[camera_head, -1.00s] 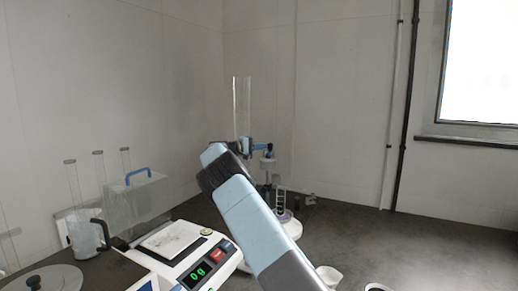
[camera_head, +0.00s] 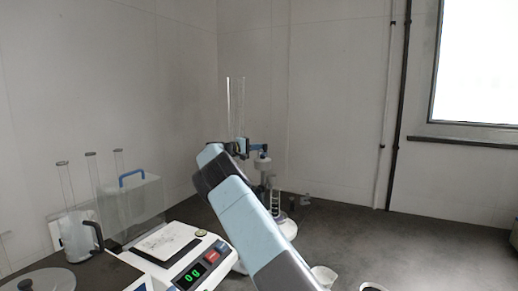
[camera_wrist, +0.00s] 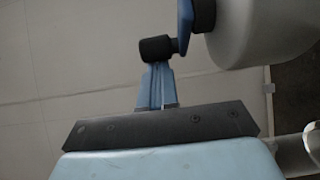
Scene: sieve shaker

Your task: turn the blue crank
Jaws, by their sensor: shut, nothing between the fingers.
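The blue crank (camera_wrist: 184,24) shows at the top of the wrist view as a blue arm with a black knob (camera_wrist: 157,48) at its end. It joins a dark hub on a large pale rounded body (camera_wrist: 262,32). My gripper (camera_wrist: 157,70) is shut and empty, its blue fingers side by side. Their tips lie against or just short of the knob; I cannot tell if they touch. In the head view a small blue part (camera_head: 257,147) shows beside my arm, above a pale cylinder, and my arm hides most of the gripper.
A white scale (camera_head: 180,248) with a green readout stands left of my arm. A clear box with a blue handle (camera_head: 132,177) and glass tubes stand farther left. A tall clear tube (camera_head: 236,105) rises behind my arm. The dark bench (camera_head: 400,240) is mostly clear at right.

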